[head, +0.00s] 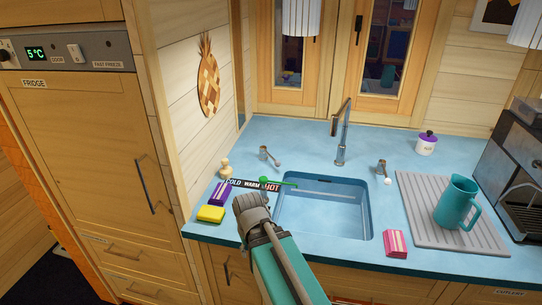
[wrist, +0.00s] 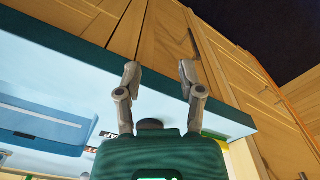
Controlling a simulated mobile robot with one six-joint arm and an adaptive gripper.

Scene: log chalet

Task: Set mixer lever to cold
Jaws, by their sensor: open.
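A label strip (head: 247,184) reading COLD, WARM, HOT from left to right lies on the blue counter at the sink's left back corner. A thin green lever (head: 282,183) with a round green end lies over the HOT end of the strip; which end is its pivot, I cannot tell. My gripper (head: 250,198) is just in front of the strip, apart from the lever as far as I can see. In the wrist view my gripper (wrist: 159,73) is open, its two fingers apart with nothing between them. Part of the strip (wrist: 90,130) shows there, mostly hidden.
The sink (head: 322,205) is right of my gripper, with a tall tap (head: 341,140) behind. Left are a yellow sponge (head: 211,214) and a purple box (head: 220,194). The fridge (head: 85,130) is far left.

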